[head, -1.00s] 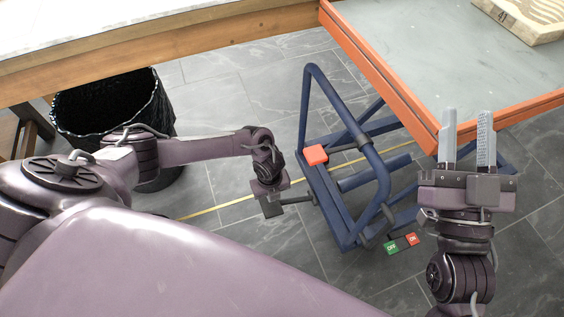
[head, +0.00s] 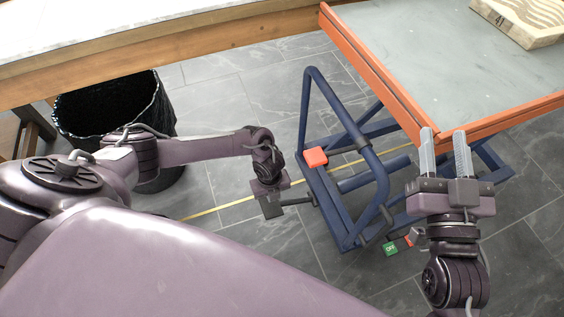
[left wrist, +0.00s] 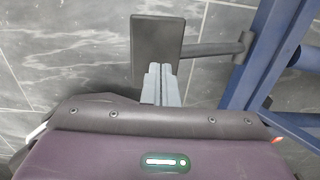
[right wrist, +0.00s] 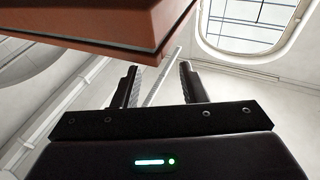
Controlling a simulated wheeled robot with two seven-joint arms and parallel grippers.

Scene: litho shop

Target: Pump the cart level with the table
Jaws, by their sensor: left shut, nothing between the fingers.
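The cart has a grey top with an orange rim (head: 372,78) and a blue frame (head: 308,120). A dark foot pedal (head: 272,206) sits low beside the frame; it also shows in the left wrist view (left wrist: 157,42). My left gripper (left wrist: 160,72) is shut and empty, its tips at the pedal's near edge; I cannot tell if they touch. My right gripper (head: 444,135) is open and empty at the cart top's near corner, with the rim above and left of its fingers in the right wrist view (right wrist: 158,70). The wooden table (head: 180,48) stands at upper left.
A red-orange pad (head: 316,157) is on the frame. A green OFF tab (head: 390,249) and a partly hidden red tab are near the floor. A black bin (head: 110,110) stands under the table.

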